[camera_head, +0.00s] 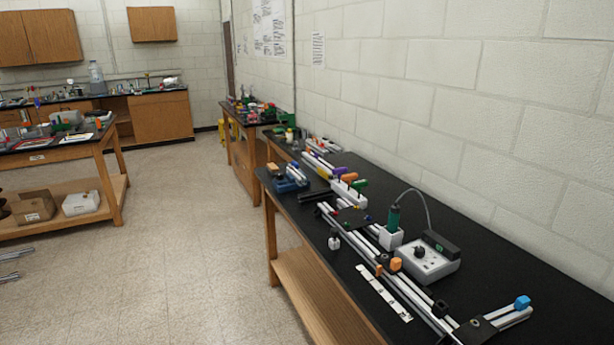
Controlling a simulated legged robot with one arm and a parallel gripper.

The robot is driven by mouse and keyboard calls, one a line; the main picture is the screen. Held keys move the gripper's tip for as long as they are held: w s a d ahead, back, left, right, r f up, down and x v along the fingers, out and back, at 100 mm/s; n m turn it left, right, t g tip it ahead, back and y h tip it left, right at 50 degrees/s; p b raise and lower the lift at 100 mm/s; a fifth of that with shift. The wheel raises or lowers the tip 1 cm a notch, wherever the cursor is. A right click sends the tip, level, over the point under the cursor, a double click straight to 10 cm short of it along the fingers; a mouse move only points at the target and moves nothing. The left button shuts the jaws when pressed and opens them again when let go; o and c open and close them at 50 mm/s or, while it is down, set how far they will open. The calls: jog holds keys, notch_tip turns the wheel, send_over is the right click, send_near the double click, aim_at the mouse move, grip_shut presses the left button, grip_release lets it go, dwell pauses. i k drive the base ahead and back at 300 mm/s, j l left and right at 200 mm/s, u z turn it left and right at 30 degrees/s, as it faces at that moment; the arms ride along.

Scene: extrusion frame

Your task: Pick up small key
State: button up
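On the long black bench (500,235) at the right, a white holder (349,196) stands near the wall. Several tools with coloured handles stand in it: a purple handle (339,170), an orange handle (349,177) and a green handle (360,184). They may be keys, but they are too small for me to tell which one is the small key. A frame of silver extrusion rails (408,289) lies along the bench, with an orange block (395,264) and a blue block (522,302) on it. My gripper does not show in this view.
A grey box with a black knob (428,262) and a green-handled tool in a white stand (391,237) sit beside the rails. A white strip (384,293) lies near the bench's front edge. Open floor (190,230) lies left of the bench, before another table (110,145).

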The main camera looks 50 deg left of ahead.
aim_at(339, 171)
jog(key=u, duration=1.7)
jog(key=i+j+u, duration=0.25)
jog(key=i+j, duration=0.15)
jog(key=i+j+u, duration=0.2)
jog(key=i+j, duration=0.15)
jog(key=i, duration=0.15)
jog(key=i+j+u, duration=0.25)
jog(key=i, duration=0.2)
jog(key=i+j+u, duration=0.2)
jog(key=i, duration=0.3)
jog(key=i+z, duration=0.1)
jog(key=i, duration=0.4)
jog(key=i+j+z, duration=0.15)
jog(key=i, duration=0.4)
jog(key=i+j+z, duration=0.1)
jog(key=i, duration=0.4)
